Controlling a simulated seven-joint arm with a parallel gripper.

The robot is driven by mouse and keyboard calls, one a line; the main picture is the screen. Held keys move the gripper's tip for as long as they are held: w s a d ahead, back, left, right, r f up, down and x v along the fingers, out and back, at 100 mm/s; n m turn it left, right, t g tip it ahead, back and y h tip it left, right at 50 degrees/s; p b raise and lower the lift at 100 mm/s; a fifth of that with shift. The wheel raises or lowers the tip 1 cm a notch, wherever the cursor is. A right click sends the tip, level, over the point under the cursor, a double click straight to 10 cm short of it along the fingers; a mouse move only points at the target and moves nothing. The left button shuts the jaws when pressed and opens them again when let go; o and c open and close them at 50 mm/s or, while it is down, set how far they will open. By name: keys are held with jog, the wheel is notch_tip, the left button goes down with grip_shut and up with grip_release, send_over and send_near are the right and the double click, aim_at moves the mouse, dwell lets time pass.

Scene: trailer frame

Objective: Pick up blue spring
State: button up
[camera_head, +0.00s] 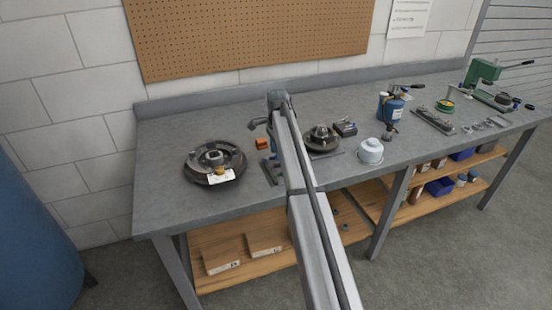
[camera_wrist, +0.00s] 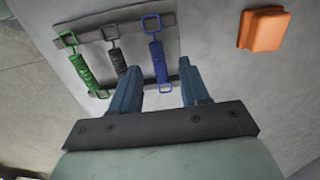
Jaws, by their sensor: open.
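The blue spring (camera_wrist: 158,62) has square end loops and shows in the wrist view, left of centre. It lies lengthwise across a dark grey holder, beside a black spring (camera_wrist: 121,62) and a green spring (camera_wrist: 84,70). My gripper (camera_wrist: 157,72) is open and empty. Its two blue-grey fingers lie on either side of the blue spring's lower end in the picture. I cannot tell the height gap between fingertips and spring. In the head view my arm hides most of the holder.
A brake rotor (camera_head: 215,152) is on the bench to the left, and another hub (camera_head: 321,138) is to the right. A white pot (camera_head: 370,151) stands farther right.

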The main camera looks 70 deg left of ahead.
jog(key=shift+f, duration=0.45)
jog(key=shift+c, duration=0.2)
grip_shut()
